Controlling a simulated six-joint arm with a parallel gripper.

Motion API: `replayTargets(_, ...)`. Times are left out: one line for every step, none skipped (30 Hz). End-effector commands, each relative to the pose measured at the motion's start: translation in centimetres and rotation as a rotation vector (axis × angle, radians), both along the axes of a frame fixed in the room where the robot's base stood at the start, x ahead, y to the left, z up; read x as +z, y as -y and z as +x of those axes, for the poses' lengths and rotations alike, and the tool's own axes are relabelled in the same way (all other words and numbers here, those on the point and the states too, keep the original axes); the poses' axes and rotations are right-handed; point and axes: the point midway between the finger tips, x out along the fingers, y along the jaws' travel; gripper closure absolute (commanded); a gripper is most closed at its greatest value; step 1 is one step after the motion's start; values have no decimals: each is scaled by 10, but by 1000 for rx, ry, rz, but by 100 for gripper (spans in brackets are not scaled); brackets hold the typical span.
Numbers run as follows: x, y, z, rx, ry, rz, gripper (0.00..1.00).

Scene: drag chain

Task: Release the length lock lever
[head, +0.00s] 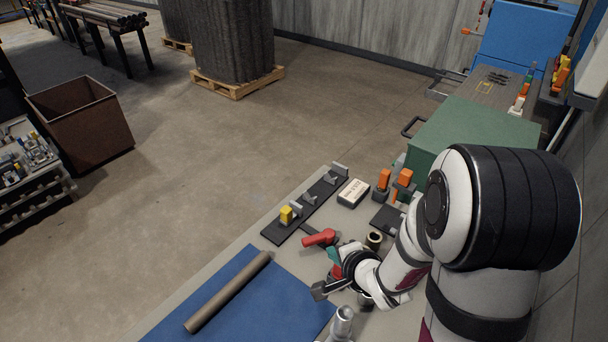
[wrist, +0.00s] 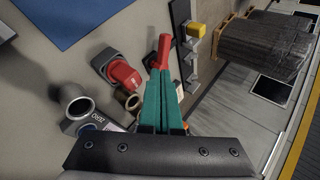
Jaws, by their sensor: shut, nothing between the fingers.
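A red lever handle (head: 320,237) lies low over the bench beside the near end of a dark rail. It also shows in the wrist view (wrist: 164,48), just beyond my fingertips. My gripper (wrist: 160,73) has teal fingers that are closed together and empty, pointing at the red handle. In the head view my gripper (head: 332,252) is just below and right of the handle. I cannot tell whether the tips touch it. The lever's mounting is partly hidden by the fingers.
The dark rail (head: 308,203) carries a yellow block (head: 286,215) and grey stops. A red-capped grey part (wrist: 122,75) and a ring (wrist: 132,102) sit left of my fingers. A tube (head: 228,291) lies on the blue mat (head: 265,305). A white box (head: 353,193) stands right of the rail.

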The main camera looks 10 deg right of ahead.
Motion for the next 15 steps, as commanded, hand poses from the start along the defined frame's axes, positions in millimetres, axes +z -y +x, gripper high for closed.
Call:
replayTargets(-4,-2,-1,-3,-3,23,100)
replayTargets(-5,-3,-1,-5,-3,32,100)
replayTargets(-6,-4,-1,-6,-3,39,100)
replayTargets(-6,-4,-1,-6,-3,42,100)
replayTargets(-6,-4,-1,-6,-2,43,100)
replayTargets(-6,-4,-1,-6,-2,42,100)
replayTargets(-5,-4,-1,-6,-2,42,100)
replayTargets(-5,-4,-1,-6,-2,42,100)
replayTargets(-5,-4,-1,-6,-2,41,100)
replayTargets(-5,-4,-1,-6,-2,41,100)
replayTargets(-5,-4,0,-6,-2,41,100)
replayTargets(-6,-5,0,-6,-3,41,100)
replayTargets(-8,-5,2,-6,-3,41,100)
replayTargets(-9,-6,4,-6,-3,41,100)
replayTargets(-13,-7,7,-4,-3,40,100)
